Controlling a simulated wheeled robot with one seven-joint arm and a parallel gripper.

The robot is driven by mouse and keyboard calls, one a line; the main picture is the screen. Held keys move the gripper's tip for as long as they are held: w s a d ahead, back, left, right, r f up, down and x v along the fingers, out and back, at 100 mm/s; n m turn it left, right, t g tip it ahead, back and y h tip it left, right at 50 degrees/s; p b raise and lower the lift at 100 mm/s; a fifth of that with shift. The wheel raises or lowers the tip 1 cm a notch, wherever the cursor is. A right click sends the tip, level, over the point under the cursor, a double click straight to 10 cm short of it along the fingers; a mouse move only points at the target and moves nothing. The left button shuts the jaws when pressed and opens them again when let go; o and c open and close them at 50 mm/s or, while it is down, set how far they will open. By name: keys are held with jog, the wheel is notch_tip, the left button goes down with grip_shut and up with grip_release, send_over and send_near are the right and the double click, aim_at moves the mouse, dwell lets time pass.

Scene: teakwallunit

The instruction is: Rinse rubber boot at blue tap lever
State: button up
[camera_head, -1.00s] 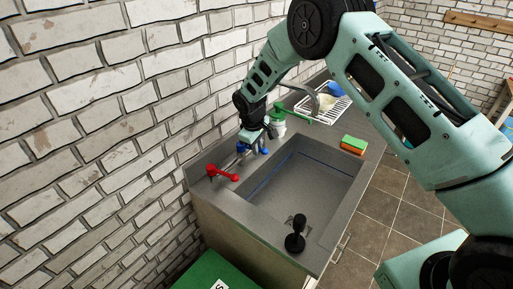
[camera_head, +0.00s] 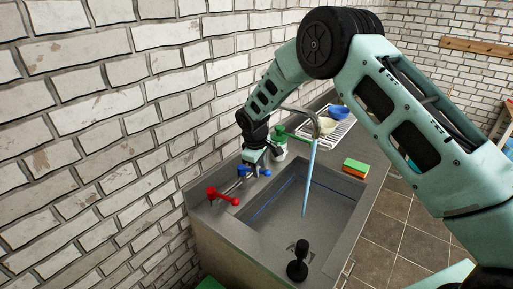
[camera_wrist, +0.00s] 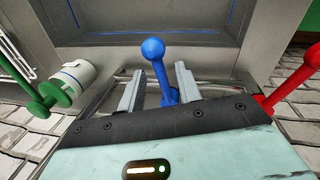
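The blue tap lever (camera_wrist: 153,49), with a round ball end, shows in the wrist view with its stem between my gripper's (camera_wrist: 158,88) two grey fingers. The fingers are apart with gaps beside the stem. In the head view my gripper (camera_head: 254,160) is low at the wall side of the sink (camera_head: 280,222), by the blue lever (camera_head: 265,172). A stream of water (camera_head: 309,180) falls from the tap spout (camera_head: 316,126) into the sink. A small black upright thing with a round top (camera_head: 298,262) stands at the sink's front; I cannot tell if it is the rubber boot.
A red lever (camera_head: 222,196) and a green lever (camera_head: 280,137) flank the blue one. A sponge (camera_head: 355,167) lies on the right of the counter. A dish rack (camera_head: 330,122) with a blue bowl (camera_head: 338,112) is behind. The brick wall closes the left side.

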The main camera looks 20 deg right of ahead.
notch_tip(320, 180, up, 16)
jog(key=s+a+b, duration=0.2)
jog(key=b, duration=0.2)
jog(key=shift+f, duration=0.15)
jog(key=shift+s+a, duration=0.1)
jog(key=shift+s, duration=0.05)
